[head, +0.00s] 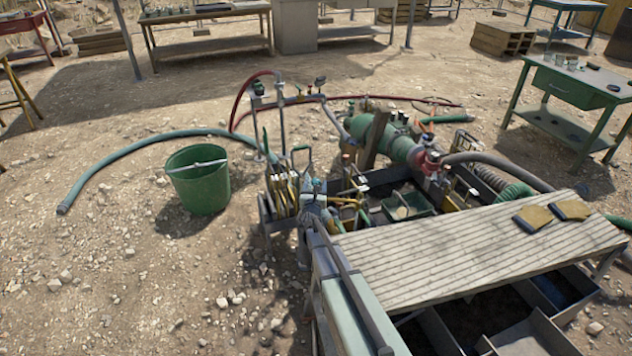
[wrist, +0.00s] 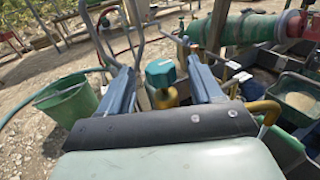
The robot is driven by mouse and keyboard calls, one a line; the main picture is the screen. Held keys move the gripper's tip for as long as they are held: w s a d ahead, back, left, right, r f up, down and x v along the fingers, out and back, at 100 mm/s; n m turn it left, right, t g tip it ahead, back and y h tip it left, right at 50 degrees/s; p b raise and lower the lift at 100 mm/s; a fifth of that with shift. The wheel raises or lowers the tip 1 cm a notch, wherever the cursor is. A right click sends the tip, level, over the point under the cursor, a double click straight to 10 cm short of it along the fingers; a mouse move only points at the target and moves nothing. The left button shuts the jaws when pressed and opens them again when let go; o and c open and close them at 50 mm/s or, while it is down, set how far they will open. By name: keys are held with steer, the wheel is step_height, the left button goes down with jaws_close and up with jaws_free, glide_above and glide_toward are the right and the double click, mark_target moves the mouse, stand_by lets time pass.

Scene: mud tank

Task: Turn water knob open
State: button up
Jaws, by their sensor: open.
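In the wrist view, a teal knob (wrist: 160,72) with a brass-coloured part below it sits between the fingers of my gripper (wrist: 159,66). I cannot tell for certain that this is the water knob. The two blue-grey fingers are spread wide, with a gap on both sides of the knob, and hold nothing. In the head view, a small teal cap (head: 316,185) shows among yellow and grey fittings beside the rack of tools. My gripper is hard to make out among these parts there.
A green bucket (head: 198,180) stands on the gravel at left, with a teal hose (head: 130,146) behind it. A green pump body (head: 392,143) and a tray of sediment (head: 408,207) lie close by. A slatted bench top (head: 470,245) with gloves (head: 535,216) fills the front right.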

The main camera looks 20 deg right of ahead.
steer(key=v, duration=0.9)
steer(key=shift+r, duration=0.1)
